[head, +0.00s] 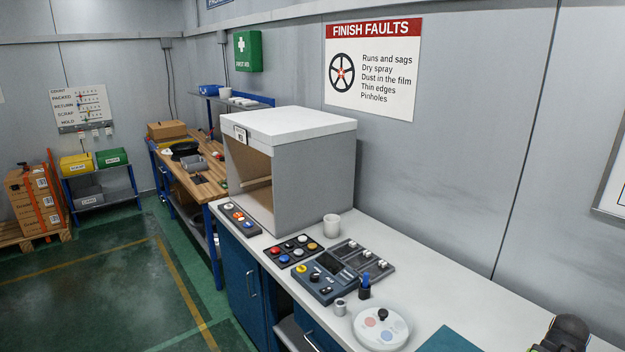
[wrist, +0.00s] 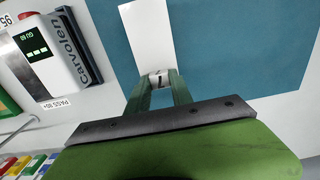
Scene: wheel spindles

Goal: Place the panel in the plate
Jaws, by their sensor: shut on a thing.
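My gripper (wrist: 158,80) shows in the wrist view, its two green fingers closed on a narrow white panel (wrist: 147,35). The panel extends away from the fingertips toward the top edge of the view, with a small dark mark at its gripped end. It is over a blue-green mat (wrist: 225,55); I cannot tell whether it touches the mat. The head view shows part of that mat (head: 450,341) at the bottom edge, but not the panel or my fingertips. I cannot pick out the plate with certainty in either view.
A white round dish with coloured spots (head: 395,327) stands left of the mat. Behind it are a blue-grey instrument (head: 325,283), a dark tray (head: 372,263) and a white cup (head: 331,226). A white device with a green display (wrist: 45,50) stands left in the wrist view.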

